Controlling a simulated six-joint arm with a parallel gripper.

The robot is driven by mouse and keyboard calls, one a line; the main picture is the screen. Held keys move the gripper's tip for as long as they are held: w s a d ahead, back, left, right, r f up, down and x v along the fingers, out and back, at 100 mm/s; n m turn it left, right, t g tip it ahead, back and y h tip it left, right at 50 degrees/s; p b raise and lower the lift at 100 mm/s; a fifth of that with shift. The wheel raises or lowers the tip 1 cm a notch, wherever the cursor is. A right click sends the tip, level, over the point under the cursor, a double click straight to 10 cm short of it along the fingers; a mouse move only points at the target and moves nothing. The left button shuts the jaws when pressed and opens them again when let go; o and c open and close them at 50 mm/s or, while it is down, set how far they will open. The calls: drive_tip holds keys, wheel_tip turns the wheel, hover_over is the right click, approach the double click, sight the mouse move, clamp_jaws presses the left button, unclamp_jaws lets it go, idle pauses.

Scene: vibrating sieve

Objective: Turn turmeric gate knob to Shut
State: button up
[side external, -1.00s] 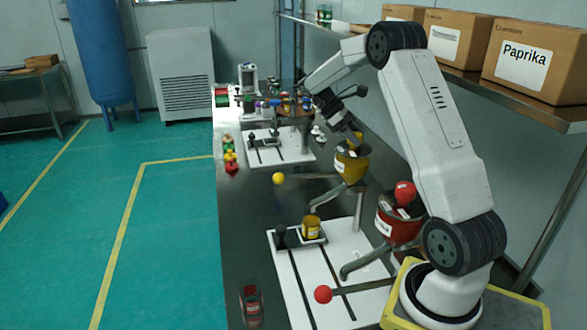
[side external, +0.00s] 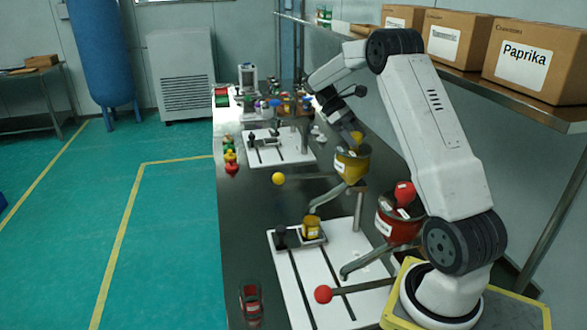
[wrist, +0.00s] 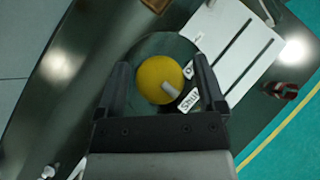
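The yellow knob (wrist: 155,75) sits on the dark round top (wrist: 150,45) of the yellow hopper in the wrist view. Its white pointer (wrist: 170,89) points toward the "Shut" label (wrist: 189,102). My gripper (wrist: 162,85) is open, with one finger on each side of the knob and a visible gap to both. In the side view my gripper (side external: 346,126) is tilted down just above the yellow hopper (side external: 351,165), and the yellow knob (side external: 357,137) shows beside it. The hopper's spout (side external: 325,200) reaches down left toward a yellow jar (side external: 311,226).
A red hopper (side external: 396,222) with a red knob (side external: 405,193) stands nearer my base. A yellow ball handle (side external: 278,179) and a red ball handle (side external: 323,294) stick out over the table. A red jar (side external: 251,304) stands at the near edge. Boxes (side external: 457,40) line the shelf.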

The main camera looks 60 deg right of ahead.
idle(0.4)
drive_tip(key=v, duration=0.7)
drive_tip(key=shift+w+r, duration=0.3)
drive_tip(key=shift+w, duration=0.05)
idle(0.4)
drive_tip(key=shift+a, duration=0.1)
drive_tip(key=w+a+f+n+t+h, duration=0.1)
drive_tip(key=a+f+t, duration=0.25)
drive_tip(key=a, duration=0.65)
drive_tip(key=w+a+f+n+t+h, duration=0.1)
drive_tip(key=a+f+t, duration=0.3)
drive_tip(key=a, duration=0.5)
drive_tip(key=s+a+f+t, duration=0.1)
drive_tip(key=s+a+f, duration=0.1)
drive_tip(key=a, duration=0.3)
drive_tip(key=s+a+f+m+t+y, duration=0.1)
drive_tip(key=s+a+f, duration=0.1)
drive_tip(key=s+a, duration=0.2)
drive_tip(key=s+a+f+t, duration=0.2)
drive_tip(key=s+a, duration=0.1)
drive_tip(key=a, duration=0.2)
drive_tip(key=shift+s+a+f+m+y, duration=0.25)
drive_tip(key=shift+a+f+m+y, duration=0.1)
drive_tip(key=shift+a+m+y, duration=0.05)
